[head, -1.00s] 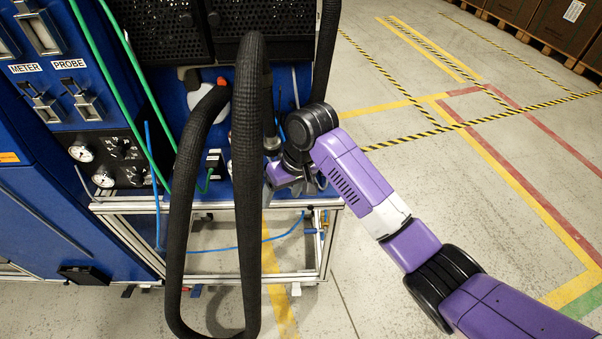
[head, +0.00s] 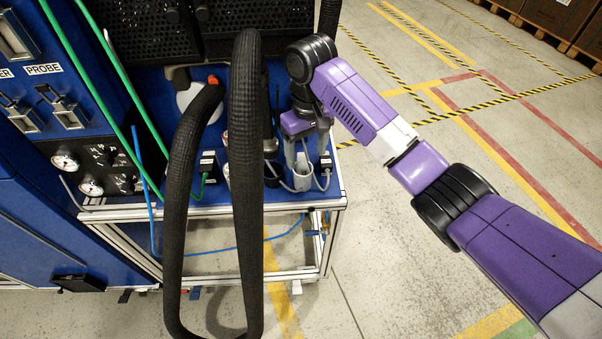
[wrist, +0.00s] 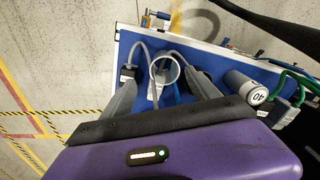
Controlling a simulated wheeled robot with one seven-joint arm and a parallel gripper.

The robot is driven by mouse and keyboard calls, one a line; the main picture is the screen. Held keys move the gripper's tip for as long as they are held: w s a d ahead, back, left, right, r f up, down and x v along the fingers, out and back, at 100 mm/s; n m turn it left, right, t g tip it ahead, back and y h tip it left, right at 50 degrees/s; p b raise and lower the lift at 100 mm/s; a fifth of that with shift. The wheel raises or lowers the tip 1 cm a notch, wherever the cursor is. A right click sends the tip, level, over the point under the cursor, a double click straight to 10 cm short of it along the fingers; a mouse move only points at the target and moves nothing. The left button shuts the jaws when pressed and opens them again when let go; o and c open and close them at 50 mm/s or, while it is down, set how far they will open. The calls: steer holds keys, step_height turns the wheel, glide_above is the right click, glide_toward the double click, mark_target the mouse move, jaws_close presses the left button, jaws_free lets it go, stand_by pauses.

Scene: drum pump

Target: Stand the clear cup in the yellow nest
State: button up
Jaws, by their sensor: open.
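A clear, greyish cup with a pale round rim (wrist: 166,68) stands upright on the blue deck, seen from above in the wrist view. In the head view the cup (head: 302,176) is near the deck's front right corner. My gripper (head: 304,150) is open, pointing down over the cup. In the wrist view its two fingers (wrist: 162,82) lie on either side of the cup; I cannot tell if they touch it. I cannot make out the yellow nest in either view.
A thick black hose (head: 246,190) hangs in front of the deck. A grey cylinder marked 40 (wrist: 243,88) stands right of the fingers in the wrist view. Cabled black connectors (head: 326,163) sit close to the cup. Open floor (head: 420,260) lies to the right.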

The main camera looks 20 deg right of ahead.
mark_target(304, 170)
steer(key=f, duration=0.4)
steer(key=f+p, duration=0.1)
steer(key=f, duration=0.1)
steer(key=shift+s+a+f, duration=0.2)
steer(key=shift+a+f, duration=0.05)
steer(key=shift+a, duration=0.15)
jaws_close()
steer(key=shift+r, duration=0.1)
